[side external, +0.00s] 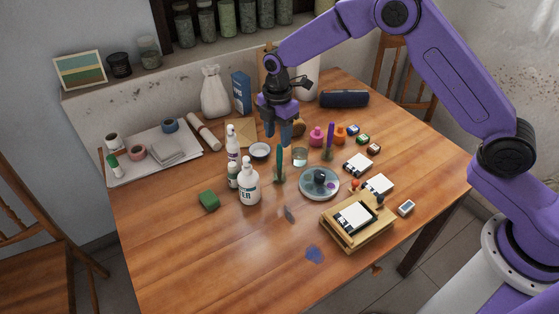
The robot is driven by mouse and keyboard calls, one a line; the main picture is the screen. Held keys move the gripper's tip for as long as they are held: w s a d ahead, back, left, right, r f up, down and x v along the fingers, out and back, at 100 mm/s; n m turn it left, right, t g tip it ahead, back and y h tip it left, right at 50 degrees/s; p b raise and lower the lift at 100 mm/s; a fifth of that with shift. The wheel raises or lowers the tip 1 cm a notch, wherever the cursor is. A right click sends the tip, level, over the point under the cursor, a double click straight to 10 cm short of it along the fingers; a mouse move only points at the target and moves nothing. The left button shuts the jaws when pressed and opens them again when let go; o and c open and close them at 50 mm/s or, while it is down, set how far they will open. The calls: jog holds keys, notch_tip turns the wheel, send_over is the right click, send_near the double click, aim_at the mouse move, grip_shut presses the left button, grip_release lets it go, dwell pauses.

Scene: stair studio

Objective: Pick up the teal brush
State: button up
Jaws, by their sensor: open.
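The teal brush (280,162) looks like a slim dark teal upright handle near the middle of the table, behind the white bottle. Its lower end is too small to make out clearly. My gripper (277,138) points down above and slightly behind it in the picture, with its two blue fingers apart and nothing seen between them. The right finger's tip shows just above the top of the brush. I cannot tell whether they touch.
A white bottle (249,186) and a smaller bottle (232,174) stand close left of the brush. A glass jar (300,156), a purple brush (330,138) and a round dish (319,190) are to the right. The front left of the table (180,245) is clear.

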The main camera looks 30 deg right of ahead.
aim_at(280, 168)
jog(key=shift+s+d+f, duration=0.1)
jog(key=shift+f, duration=1.7)
jog(key=shift+s+d+f, duration=0.1)
jog(key=shift+f, duration=1.7)
grip_shut()
